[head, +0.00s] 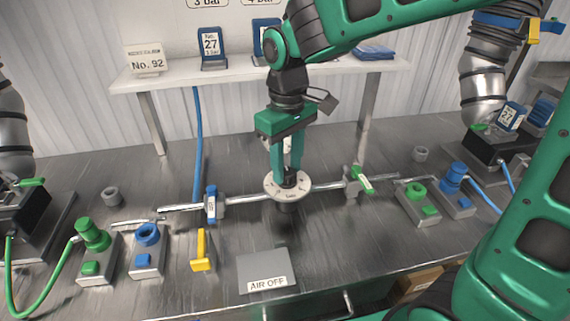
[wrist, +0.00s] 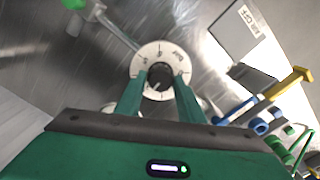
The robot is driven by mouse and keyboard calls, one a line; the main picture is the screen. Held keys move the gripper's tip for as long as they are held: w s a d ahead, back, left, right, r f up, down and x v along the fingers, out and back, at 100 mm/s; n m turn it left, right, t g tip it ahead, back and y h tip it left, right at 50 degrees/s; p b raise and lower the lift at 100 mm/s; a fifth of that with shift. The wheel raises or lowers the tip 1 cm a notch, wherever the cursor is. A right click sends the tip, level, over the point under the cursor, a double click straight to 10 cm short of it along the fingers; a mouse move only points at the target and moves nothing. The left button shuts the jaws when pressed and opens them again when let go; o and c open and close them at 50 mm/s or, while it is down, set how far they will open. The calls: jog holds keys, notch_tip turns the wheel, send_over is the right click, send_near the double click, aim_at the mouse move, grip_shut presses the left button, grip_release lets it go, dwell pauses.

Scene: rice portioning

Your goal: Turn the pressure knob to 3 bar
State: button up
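The pressure knob is a black grip (wrist: 159,76) in the middle of a round white dial (head: 272,187) with dark marks. It sits on the horizontal metal pipe, near the middle of the bench in the head view. My gripper (head: 288,172) points down at the dial from above. In the wrist view its two green fingers stand apart on either side of the black knob, with a narrow gap showing on each side, so the gripper (wrist: 159,84) looks open. The knob's exact setting is too small to read, and in the head view the fingers partly hide the knob.
The pipe carries a blue-handled valve (head: 211,203) left of the dial and a green-handled valve (head: 361,180) right of it. An "AIR OFF" plate (head: 266,265) and a yellow lever (head: 201,253) stand in front. A white shelf (head: 240,72) holds several number cards behind.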

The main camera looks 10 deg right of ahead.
aim_at(287, 170)
jog(key=o, duration=0.3)
notch_tip(287, 170, up, 11)
jog(key=shift+f, duration=0.1)
dwell(0.4)
jog(key=s+d+f+m, duration=0.1)
jog(key=d+f+m, duration=0.1)
jog(key=d, duration=0.5)
jog(key=s+d+f+m, duration=0.1)
jog(key=s+d+m, duration=0.1)
jog(key=d, duration=0.5)
jog(key=s+d+f+m, duration=0.3)
jog(key=s+d, duration=0.2)
jog(key=s+d+f+m, duration=0.3)
jog(key=s+d, duration=0.2)
jog(key=s, duration=0.1)
jog(key=s+d+f+m, duration=0.3)
jog(key=s+d, duration=0.2)
jog(key=s, duration=0.1)
jog(key=shift+s+d+f, duration=0.15)
jog(key=shift+s+d, duration=0.05)
jog(key=shift+d, duration=0.2)
